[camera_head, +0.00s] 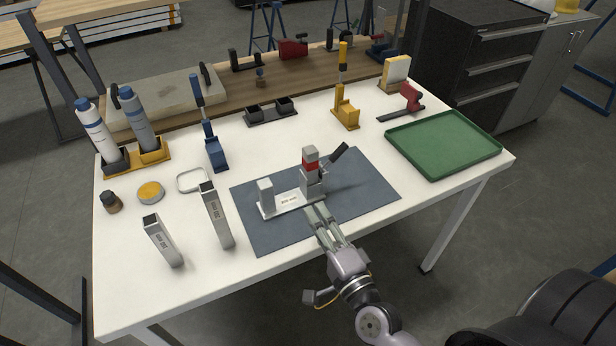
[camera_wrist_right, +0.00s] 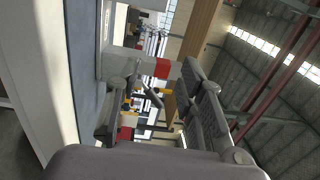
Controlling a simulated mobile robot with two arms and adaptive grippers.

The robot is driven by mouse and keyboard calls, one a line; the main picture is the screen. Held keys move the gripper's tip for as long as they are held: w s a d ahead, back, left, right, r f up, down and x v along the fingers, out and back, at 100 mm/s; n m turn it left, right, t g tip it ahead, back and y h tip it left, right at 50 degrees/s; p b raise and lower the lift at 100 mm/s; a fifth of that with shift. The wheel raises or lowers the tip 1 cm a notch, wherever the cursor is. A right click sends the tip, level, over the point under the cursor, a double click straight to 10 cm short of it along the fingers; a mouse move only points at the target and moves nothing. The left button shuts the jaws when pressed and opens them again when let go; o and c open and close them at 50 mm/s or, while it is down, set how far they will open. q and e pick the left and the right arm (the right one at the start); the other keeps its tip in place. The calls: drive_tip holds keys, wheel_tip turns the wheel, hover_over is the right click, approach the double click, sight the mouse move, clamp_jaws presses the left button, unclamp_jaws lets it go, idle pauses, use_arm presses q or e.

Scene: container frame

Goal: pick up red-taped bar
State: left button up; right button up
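The red-taped bar (camera_head: 310,168) is a grey square bar with a red band near its top. It stands upright in a grey fixture (camera_head: 285,207) on the dark blue mat. It also shows in the right wrist view, where its red band (camera_wrist_right: 162,68) appears beyond and between the fingers. My right gripper (camera_head: 320,212) comes in from the front, with its fingertips low near the fixture's front edge. Its fingers are apart in the right wrist view, with nothing held between them. My left gripper is not in view.
A green tray (camera_head: 443,147) lies to the right. Bottles (camera_head: 97,132), tool stands and a yellow holder (camera_head: 346,113) line the back.

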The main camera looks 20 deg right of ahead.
drive_tip(key=s+d+r+n, duration=0.15)
drive_tip(key=d+n, duration=0.35)
drive_tip(key=n, duration=1)
drive_tip(key=n+p, duration=0.2)
drive_tip(key=n, duration=0.1)
approach(313, 170)
drive_tip(key=shift+g, duration=0.3)
drive_tip(key=w, duration=0.7)
drive_tip(key=shift+a+r, duration=0.25)
drive_tip(key=shift+r, duration=0.05)
drive_tip(key=w, duration=0.4)
drive_tip(key=shift+w+f+p, duration=0.1)
drive_tip(key=shift+w+p, duration=0.25)
drive_tip(key=shift+p, duration=0.05)
drive_tip(key=shift+s, duration=0.1)
drive_tip(key=shift+c, duration=0.5)
clamp_jaws()
